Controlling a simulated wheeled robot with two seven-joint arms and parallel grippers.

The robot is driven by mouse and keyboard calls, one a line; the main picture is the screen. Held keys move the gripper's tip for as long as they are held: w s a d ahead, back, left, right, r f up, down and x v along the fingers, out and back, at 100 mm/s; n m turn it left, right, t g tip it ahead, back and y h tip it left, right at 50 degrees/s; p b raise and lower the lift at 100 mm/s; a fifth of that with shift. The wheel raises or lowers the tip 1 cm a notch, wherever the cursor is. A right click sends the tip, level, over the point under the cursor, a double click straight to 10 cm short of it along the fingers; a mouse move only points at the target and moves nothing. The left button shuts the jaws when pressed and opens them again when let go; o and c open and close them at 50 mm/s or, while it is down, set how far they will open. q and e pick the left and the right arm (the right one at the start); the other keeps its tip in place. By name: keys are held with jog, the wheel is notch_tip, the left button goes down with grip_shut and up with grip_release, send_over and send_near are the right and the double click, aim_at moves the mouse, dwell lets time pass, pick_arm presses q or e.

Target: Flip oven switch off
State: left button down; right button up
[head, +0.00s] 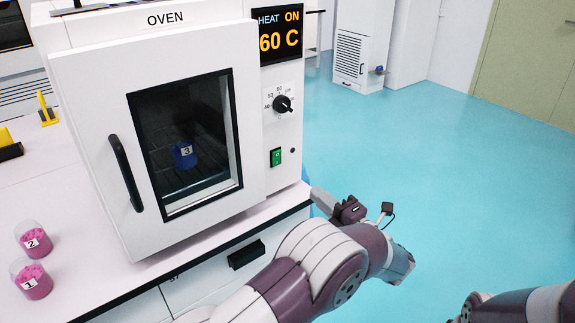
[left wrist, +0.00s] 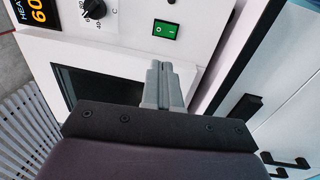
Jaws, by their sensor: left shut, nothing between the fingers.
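The white oven (head: 80,120) stands on the bench with its door closed. Its display (head: 279,36) reads HEAT ON and 60 C. The green rocker switch (head: 276,157) is low on the control panel, under the black temperature knob (head: 283,104). In the left wrist view the green switch (left wrist: 165,29) lies beyond my fingertips. My left gripper (left wrist: 161,66) is shut and empty, its fingers pointing toward the panel, apart from the switch in that picture. In the head view my left gripper (head: 318,194) is right of and below the switch. My right gripper is out of view.
A blue container marked 3 (head: 184,154) shows through the oven window. Pink containers marked 2 (head: 33,238) and 1 (head: 32,279) stand on the bench at the left. The black oven door handle (head: 125,172) sticks out. The turquoise floor at right is clear.

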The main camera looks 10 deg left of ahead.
aim_at(275, 156)
pick_arm(q)
jog(key=x, duration=1.4)
jog(key=shift+s+r, duration=0.1)
jog(key=shift+a+r, duration=0.1)
jog(key=shift+a, duration=0.05)
